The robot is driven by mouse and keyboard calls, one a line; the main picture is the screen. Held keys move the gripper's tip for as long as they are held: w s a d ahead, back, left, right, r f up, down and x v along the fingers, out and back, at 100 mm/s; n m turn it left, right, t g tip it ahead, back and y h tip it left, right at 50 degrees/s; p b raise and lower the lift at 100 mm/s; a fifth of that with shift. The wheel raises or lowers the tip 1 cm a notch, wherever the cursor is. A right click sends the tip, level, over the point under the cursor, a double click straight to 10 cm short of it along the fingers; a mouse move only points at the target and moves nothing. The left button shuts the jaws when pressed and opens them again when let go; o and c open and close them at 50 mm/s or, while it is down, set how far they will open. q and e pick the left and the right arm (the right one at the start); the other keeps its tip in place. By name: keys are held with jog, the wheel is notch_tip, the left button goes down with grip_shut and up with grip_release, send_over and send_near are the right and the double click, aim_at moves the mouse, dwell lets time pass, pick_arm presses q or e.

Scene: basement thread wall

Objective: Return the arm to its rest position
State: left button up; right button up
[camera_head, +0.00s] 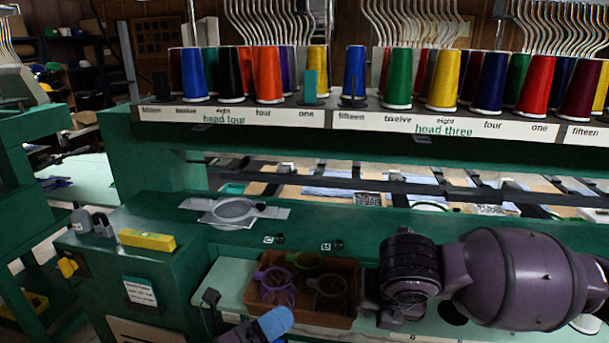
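A purple and black arm of mine (510,278) comes in from the right, above the front of the green machine. Its black joint (409,270) is just right of a brown bin. No fingers of my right gripper can be made out. A blue-ended dark grey part at the bottom edge, in front of the bin, seems to be my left gripper (268,325). It is cut off by the frame, so its fingers and whether they are open cannot be made out. No held thing is visible.
The brown bin (338,321) holds purple, green and dark hoops. A yellow block (147,239), small grey items and a grey hoop (235,210) lie on the green machine top (175,205). Thread cones (397,80) line the rack behind. The ledge (228,280) left of the bin is partly clear.

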pick_arm(q)
jog(key=a+f+n+t+y, duration=0.75)
jog(key=a+n+y, duration=0.2)
jog(key=n, duration=0.75)
pick_arm(e)
jog(key=s+a+f+m+t+y, duration=0.1)
jog(key=a+f+m+t+y, duration=0.35)
jog(key=f+m, duration=0.85)
pick_arm(q)
jog(key=s+a+f+n+g+y, duration=0.2)
jog(key=s+a+f+n+y, duration=0.3)
jog(key=s+a+f+n, duration=0.2)
jog(key=s+a+f+n+g+y, duration=0.3)
jog(key=s+a+f+n+y, duration=0.2)
jog(key=f+n, duration=0.6)
jog(key=shift+s+a+n+g, duration=0.35)
jog(key=shift+s+a+n, duration=0.25)
jog(key=shift+s+a, duration=0.45)
pick_arm(e)
jog(key=s+d+f+m+t+h, duration=0.1)
jog(key=s+d+f+m+h, duration=0.1)
jog(key=s+d+f+m, duration=0.4)
jog(key=s+d+f+m+t+h, duration=0.1)
jog(key=s+d+f+m+h, duration=0.1)
jog(key=s+d+f+m, duration=0.5)
jog(key=s+d+m, duration=0.1)
jog(key=d+m, duration=0.5)
jog(key=shift+s+d+f+m+h, duration=0.2)
jog(key=shift+s+f+m+h, duration=0.05)
jog(key=shift+s+m+h, duration=0.15)
